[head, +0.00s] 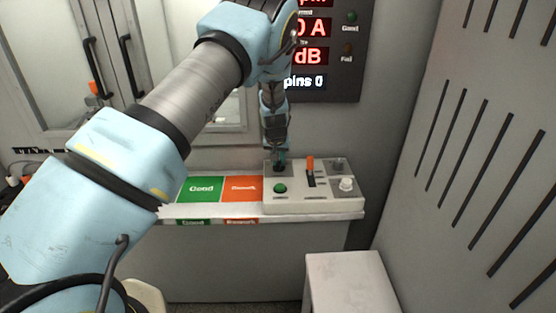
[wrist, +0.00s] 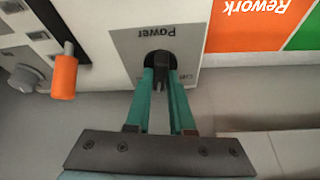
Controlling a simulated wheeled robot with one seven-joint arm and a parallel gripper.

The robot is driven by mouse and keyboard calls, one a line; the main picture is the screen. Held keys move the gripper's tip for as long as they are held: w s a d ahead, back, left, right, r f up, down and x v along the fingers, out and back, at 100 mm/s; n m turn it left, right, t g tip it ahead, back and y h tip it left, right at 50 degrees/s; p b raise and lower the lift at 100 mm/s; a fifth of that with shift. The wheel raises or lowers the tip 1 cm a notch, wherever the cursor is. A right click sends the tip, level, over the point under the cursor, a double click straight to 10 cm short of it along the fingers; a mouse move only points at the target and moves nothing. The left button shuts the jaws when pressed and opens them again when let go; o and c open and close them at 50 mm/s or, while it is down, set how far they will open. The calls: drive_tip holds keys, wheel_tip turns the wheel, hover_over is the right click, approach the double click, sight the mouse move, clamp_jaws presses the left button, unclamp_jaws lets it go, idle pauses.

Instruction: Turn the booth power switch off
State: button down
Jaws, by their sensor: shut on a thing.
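The power switch (wrist: 159,60) is a black knob on a grey plate marked "Power", seen upside down in the wrist view. My gripper (wrist: 160,75) has its two teal fingers shut on this knob. An "Off" mark shows beside the knob, partly hidden by a finger. In the head view my gripper (head: 280,158) points down at the back left of the white control box (head: 310,205), and it hides most of the switch there. I cannot tell which way the knob is turned.
A green "Good" area (head: 200,190) and an orange "Rework" area (head: 242,189) lie left. A lit display (head: 315,50) hangs behind; a slotted wall (head: 480,130) stands right.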

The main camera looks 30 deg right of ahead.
drive_tip(key=n+y, duration=0.1)
drive_tip(key=n, duration=0.1)
drive_tip(key=n+y, duration=0.1)
drive_tip(key=n, duration=0.2)
drive_tip(key=shift+s+d+f+n+t, duration=0.1)
drive_tip(key=shift+d+n+t, duration=0.05)
drive_tip(key=shift+n+t, duration=0.2)
drive_tip(key=n+y+b, duration=0.1)
drive_tip(key=n+b, duration=0.1)
drive_tip(key=n, duration=0.1)
drive_tip(key=shift+d+f, duration=0.1)
drive_tip(key=shift+n+y+b, duration=0.6)
drive_tip(key=shift+n+b, duration=0.35)
drive_tip(key=shift+n, duration=0.2)
drive_tip(key=shift+r, duration=0.2)
drive_tip(key=c, duration=0.8)
unclamp_jaws()
drive_tip(key=b+v, duration=0.3)
drive_tip(key=v, duration=0.7)
drive_tip(key=shift+d+r, duration=0.15)
drive_tip(key=shift+r, duration=0.25)
